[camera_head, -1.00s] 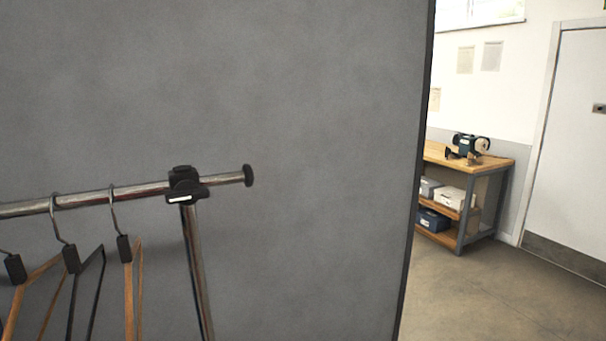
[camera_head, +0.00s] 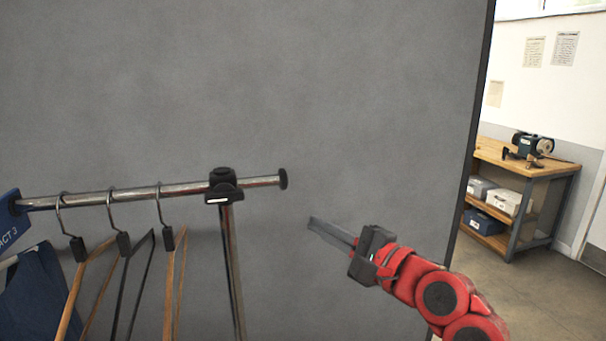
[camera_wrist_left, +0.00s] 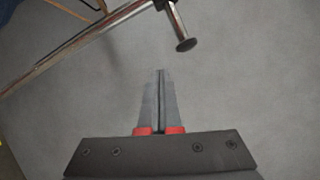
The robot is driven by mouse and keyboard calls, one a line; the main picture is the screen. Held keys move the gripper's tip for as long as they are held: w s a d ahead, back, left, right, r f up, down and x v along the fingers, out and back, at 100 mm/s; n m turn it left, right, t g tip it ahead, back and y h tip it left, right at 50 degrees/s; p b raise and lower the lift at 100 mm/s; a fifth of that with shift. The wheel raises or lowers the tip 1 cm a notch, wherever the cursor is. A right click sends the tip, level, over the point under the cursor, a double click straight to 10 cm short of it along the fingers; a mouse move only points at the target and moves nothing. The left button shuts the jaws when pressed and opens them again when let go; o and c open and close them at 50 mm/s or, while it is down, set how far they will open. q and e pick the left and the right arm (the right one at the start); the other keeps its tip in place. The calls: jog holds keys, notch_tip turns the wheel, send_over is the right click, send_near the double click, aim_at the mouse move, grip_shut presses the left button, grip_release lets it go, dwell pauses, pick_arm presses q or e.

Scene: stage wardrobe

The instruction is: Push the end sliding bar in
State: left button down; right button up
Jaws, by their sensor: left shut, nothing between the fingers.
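The end sliding bar (camera_head: 260,182) is a short chrome tube with a black end cap (camera_head: 283,179), sticking out to the right of a black clamp (camera_head: 224,187) on the garment rail. In the left wrist view the capped end (camera_wrist_left: 185,44) is above and right of the fingertips. My left gripper (camera_head: 312,224) is shut and empty, below and right of the cap and apart from it. Its shut fingers (camera_wrist_left: 160,72) also show in the wrist view. My right gripper is not in view.
An upright chrome post (camera_head: 232,270) stands under the clamp. Several hangers (camera_head: 174,265) and a blue garment (camera_head: 42,300) hang to the left. A grey panel (camera_head: 380,100) stands behind. A workbench (camera_head: 515,168) is at the far right.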

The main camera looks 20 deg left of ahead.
pick_arm(q)
jog(key=d+r+n+t+h, duration=0.2)
jog(key=d+r+t+h, duration=0.1)
jog(key=d+r, duration=0.25)
jog(key=w+a+p, duration=0.5)
jog(key=a+p, duration=0.3)
jog(key=a, duration=0.3)
jog(key=shift+w+a, duration=0.15)
jog(key=shift+w, duration=0.05)
